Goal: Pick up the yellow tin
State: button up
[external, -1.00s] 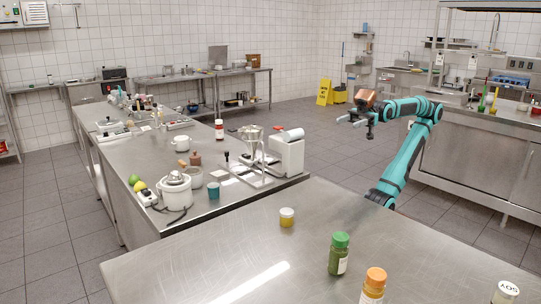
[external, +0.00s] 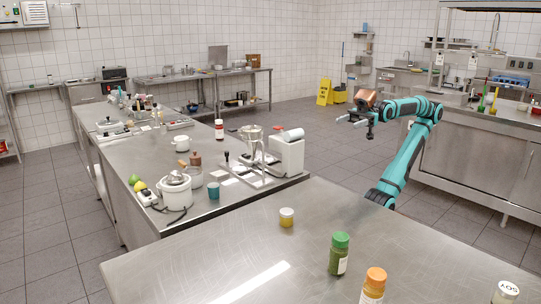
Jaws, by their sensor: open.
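A small yellow tin or jar (external: 287,218) with a pale lid stands upright on the near steel counter (external: 225,255), close to its back edge. My gripper (external: 342,121) is open and empty. It is up in the air beyond the counter, to the right of the tin and well apart from it, pointing left. The fingers are small in the picture. Nothing hides the tin.
On the near counter stand a green-capped jar (external: 339,253), an orange-capped jar (external: 374,286) and a white-capped bottle (external: 506,293). A second counter at left holds a scale-like white machine (external: 287,152), a white pot (external: 175,190) and a teal cup (external: 213,190).

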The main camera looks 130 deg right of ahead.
jog(key=w+a+r+m+g, duration=0.1)
jog(key=w+r+m+g, duration=0.2)
jog(key=w, duration=0.8)
jog(key=m+g, duration=0.4)
jog(key=g, duration=1)
send_over(287, 211)
jog(key=f, duration=1.5)
jog(key=shift+w+d+f, duration=0.1)
jog(key=shift+w+f, duration=0.15)
jog(key=shift+s+f, duration=0.15)
jog(key=shift+f, duration=2.65)
jog(key=c, duration=1.1)
